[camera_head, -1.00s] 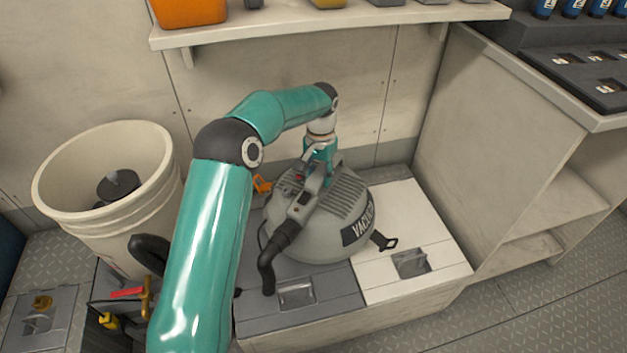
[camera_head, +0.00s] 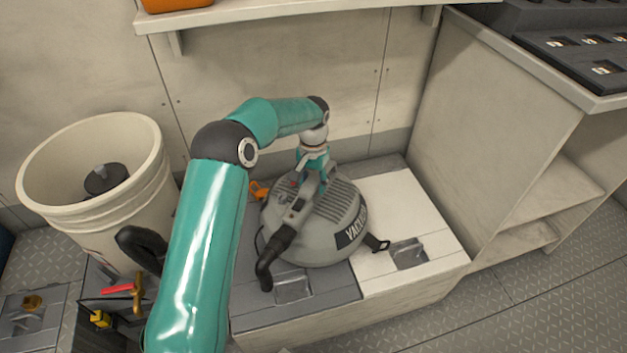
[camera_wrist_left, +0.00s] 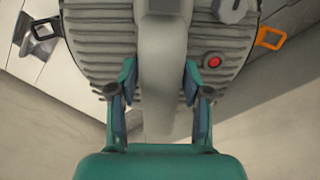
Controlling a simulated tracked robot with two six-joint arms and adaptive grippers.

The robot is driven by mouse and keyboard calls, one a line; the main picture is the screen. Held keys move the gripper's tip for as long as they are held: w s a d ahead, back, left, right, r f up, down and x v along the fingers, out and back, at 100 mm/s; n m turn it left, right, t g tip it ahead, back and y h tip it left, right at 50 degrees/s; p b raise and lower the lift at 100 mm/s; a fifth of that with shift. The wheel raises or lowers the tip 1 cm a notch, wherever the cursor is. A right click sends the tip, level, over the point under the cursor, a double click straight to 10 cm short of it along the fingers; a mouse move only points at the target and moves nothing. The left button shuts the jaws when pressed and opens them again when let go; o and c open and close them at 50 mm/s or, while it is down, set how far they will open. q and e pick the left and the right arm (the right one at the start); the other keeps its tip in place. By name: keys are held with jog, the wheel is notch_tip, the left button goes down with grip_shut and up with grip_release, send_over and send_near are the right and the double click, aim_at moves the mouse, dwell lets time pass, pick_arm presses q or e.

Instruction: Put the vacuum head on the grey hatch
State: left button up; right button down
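The vacuum head (camera_head: 330,241), a grey ribbed dome with a label, a black hose stub and a top handle, is above the low locker, mostly over the grey hatch (camera_head: 327,287). Its right side overlaps the white hatch (camera_head: 400,205) in the picture. I cannot tell whether its underside touches the grey hatch. My left gripper (camera_head: 313,178) reaches down from above, shut on the handle. In the left wrist view the fingers (camera_wrist_left: 160,80) lie on both sides of the handle (camera_wrist_left: 163,45), with a red button beside it. My right gripper is not in view.
A cream bucket (camera_head: 95,200) with a dark item inside stands left of the locker. A shelf (camera_head: 290,20) runs along the wall above. A cabinet (camera_head: 500,150) closes off the right side. The white hatch's front part is clear.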

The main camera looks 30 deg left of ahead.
pick_arm(q)
jog(key=shift+o, duration=0.6)
notch_tip(320, 180, up, 12)
jog(key=p, duration=0.4)
dwell(0.3)
